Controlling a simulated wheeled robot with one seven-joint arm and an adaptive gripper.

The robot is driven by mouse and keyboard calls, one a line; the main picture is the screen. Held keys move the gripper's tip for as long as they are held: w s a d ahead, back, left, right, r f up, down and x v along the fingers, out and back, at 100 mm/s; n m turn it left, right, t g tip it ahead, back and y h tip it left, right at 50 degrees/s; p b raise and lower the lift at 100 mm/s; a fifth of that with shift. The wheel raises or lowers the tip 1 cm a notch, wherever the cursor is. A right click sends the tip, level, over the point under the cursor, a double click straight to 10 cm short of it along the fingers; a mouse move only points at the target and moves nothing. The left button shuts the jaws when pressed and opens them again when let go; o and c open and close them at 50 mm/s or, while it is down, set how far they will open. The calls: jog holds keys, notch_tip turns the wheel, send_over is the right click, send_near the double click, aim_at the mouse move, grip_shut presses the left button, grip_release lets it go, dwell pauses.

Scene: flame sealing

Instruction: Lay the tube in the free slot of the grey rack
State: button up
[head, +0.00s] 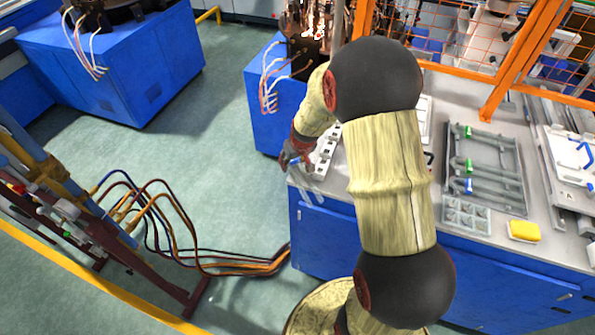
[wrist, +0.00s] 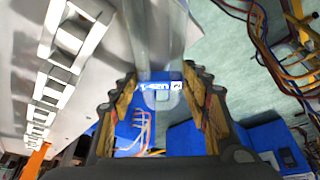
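The grey rack (head: 520,185) lies on the worktable to the right of my arm in the head view. Several tubes lie across it, with green labels (head: 467,131) and a blue label (head: 468,186); a gap shows between the upper and middle ones, but its detail is too small to be sure. My gripper (head: 296,152) is at the table's left edge, far from the rack. In the wrist view my gripper (wrist: 160,80) has a clear tube (wrist: 158,35) with a blue-and-white label between its fingers, apparently gripped. The tube's far end is out of frame.
A white holder (head: 326,152) with square openings stands beside my gripper. A pale compartment tray (head: 466,216) and a yellow sponge (head: 524,231) lie in front of the rack. An orange mesh fence (head: 495,90) stands behind it. Floor left of the table is open, with cables (head: 230,262).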

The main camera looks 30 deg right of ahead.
jog(key=c, duration=0.8)
jog(key=shift+o, duration=0.2)
jog(key=shift+r, duration=0.1)
